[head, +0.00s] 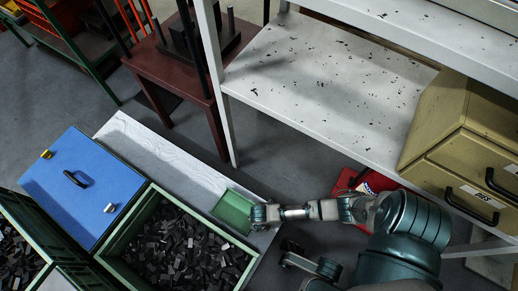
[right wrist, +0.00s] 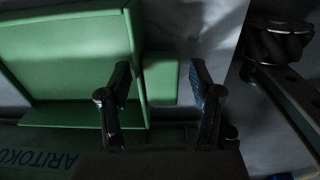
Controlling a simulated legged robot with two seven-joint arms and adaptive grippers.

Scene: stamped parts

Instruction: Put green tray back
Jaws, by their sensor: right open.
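The small green tray (head: 233,212) sits on the white ledge beside the green crate of dark parts in the head view. In the right wrist view the tray (right wrist: 65,55) fills the upper left, with its side wall and a small green tab (right wrist: 161,80) facing my gripper. My right gripper (head: 262,215) is at the tray's right edge. In the right wrist view its fingers (right wrist: 160,78) are open, one on each side of the tab; I cannot tell whether they touch it.
A green crate (head: 128,238) full of dark stamped parts stands left of the tray. A blue lidded box (head: 85,175) lies further left. A white speckled shelf (head: 320,85) with tan drawers (head: 460,135) stands above right. A red object (head: 345,182) is below the shelf.

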